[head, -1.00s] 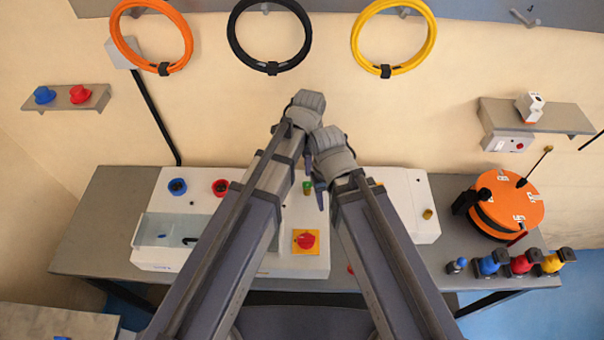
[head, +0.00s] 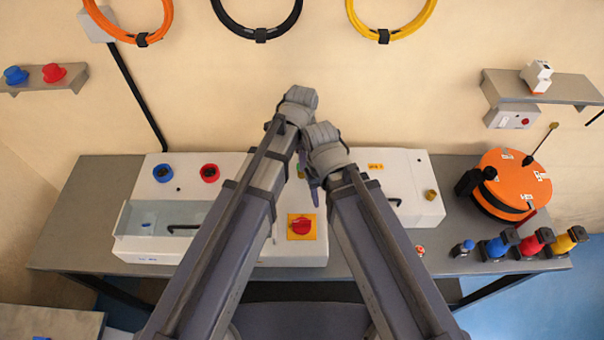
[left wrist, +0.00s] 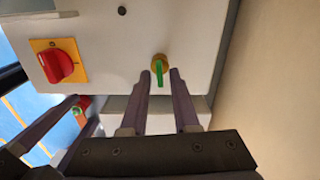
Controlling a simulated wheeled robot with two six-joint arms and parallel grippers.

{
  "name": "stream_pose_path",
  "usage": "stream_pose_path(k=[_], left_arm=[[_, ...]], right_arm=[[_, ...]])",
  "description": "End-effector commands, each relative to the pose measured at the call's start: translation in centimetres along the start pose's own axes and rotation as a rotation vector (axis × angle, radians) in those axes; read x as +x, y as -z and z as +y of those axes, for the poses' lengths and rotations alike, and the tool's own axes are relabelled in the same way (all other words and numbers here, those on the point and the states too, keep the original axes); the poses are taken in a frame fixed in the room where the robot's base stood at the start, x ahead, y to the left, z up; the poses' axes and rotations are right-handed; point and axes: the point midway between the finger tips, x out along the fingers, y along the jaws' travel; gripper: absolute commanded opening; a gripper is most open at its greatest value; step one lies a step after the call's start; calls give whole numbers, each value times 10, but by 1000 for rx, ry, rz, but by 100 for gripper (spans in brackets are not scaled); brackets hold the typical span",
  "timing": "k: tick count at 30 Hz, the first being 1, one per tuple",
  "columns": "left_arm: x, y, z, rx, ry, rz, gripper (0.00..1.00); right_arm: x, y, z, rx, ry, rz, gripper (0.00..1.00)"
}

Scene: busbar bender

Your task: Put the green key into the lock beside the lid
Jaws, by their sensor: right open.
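The green key (left wrist: 159,73) stands in a round brass lock on the white machine's face in the left wrist view. My left gripper (left wrist: 164,76) is open, with one finger on each side of the key and a gap to the right finger. In the head view my left gripper (head: 303,165) is mostly hidden by the arms, and only a little green shows there. My right gripper (head: 314,190) is open, close beside and below the left one. A brass lock (head: 430,195) is on the right white box. The clear lid (head: 165,218) is at the machine's left.
A red rotary switch (head: 301,226) on a yellow plate sits by the arms. A blue ring (head: 163,173) and a red ring (head: 209,173) are on the machine. An orange reel (head: 510,185) and several coloured items stand at right. The two arms are very close together.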

Motion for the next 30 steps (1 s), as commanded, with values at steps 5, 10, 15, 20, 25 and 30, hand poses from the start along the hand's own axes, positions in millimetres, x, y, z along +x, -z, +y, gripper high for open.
stream_pose_path(k=[5,10,15,20,25,30], left_arm=[[13,0,0,0,0,0,29],[12,0,0,0,0,0,29],[12,0,0,0,0,0,29],[12,0,0,0,0,0,18],[12,0,0,0,0,0,0],[12,0,0,0,0,0,0]], right_arm=[[13,1,-1,1,0,0,50],[12,1,-1,1,0,0,50],[12,1,-1,1,0,0,50],[12,1,-1,1,0,0,50],[12,1,-1,1,0,0,50],[12,1,-1,1,0,0,50]])
